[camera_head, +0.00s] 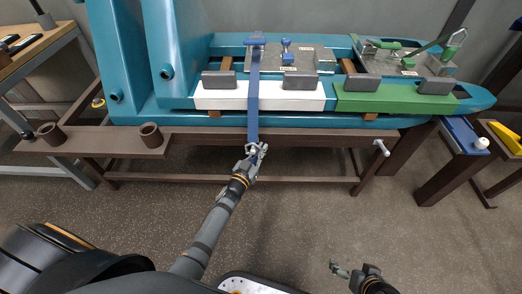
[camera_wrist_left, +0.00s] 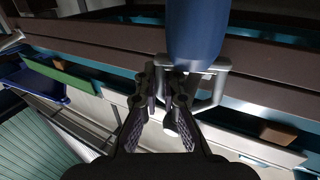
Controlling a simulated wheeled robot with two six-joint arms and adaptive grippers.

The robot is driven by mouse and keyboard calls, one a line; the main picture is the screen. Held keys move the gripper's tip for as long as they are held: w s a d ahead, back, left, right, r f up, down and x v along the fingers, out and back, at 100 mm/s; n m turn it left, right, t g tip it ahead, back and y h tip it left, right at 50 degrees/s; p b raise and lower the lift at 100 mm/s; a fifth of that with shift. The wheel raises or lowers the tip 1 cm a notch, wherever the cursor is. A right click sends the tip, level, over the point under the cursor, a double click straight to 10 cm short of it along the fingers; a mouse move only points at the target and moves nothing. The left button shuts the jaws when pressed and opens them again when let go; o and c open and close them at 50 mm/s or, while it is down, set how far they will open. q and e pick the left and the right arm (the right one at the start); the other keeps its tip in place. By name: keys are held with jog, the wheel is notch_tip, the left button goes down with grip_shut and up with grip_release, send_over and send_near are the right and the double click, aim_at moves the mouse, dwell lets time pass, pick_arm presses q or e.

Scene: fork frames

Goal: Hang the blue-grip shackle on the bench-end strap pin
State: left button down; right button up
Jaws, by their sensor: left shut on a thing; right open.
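A blue strap (camera_head: 253,108) runs from a blue clamp on the bench top down over the white block and the brown beam. At its lower end my left gripper (camera_head: 256,150) is shut on the silver metal shackle. In the left wrist view, the shackle (camera_wrist_left: 220,82) is a silver frame below a broad blue part (camera_wrist_left: 198,32); the left fingers (camera_wrist_left: 168,98) close at its left side, partly hiding it. A pale pin (camera_head: 381,147) sticks out of the beam's right end, well right of the left gripper. My right gripper (camera_head: 341,270) is open and empty at the bottom.
The brown beam (camera_head: 310,138) runs along the bench front, with two brown cups (camera_head: 152,135) at its left. A green block (camera_head: 395,101) lies right of the white block (camera_head: 215,98). The floor (camera_head: 300,215) in front is clear.

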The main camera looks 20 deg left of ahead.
pick_arm(q)
jog(key=c, duration=1.4)
grip_release()
jog(key=shift+r, duration=0.35)
jog(key=shift+s+f, duration=0.25)
jog(key=shift+s, duration=0.2)
jog(key=s, duration=0.2)
jog(key=s+a, duration=0.1)
jog(key=s, duration=0.4)
jog(key=shift+s+a+f, duration=0.1)
jog(key=shift+a+f, duration=0.05)
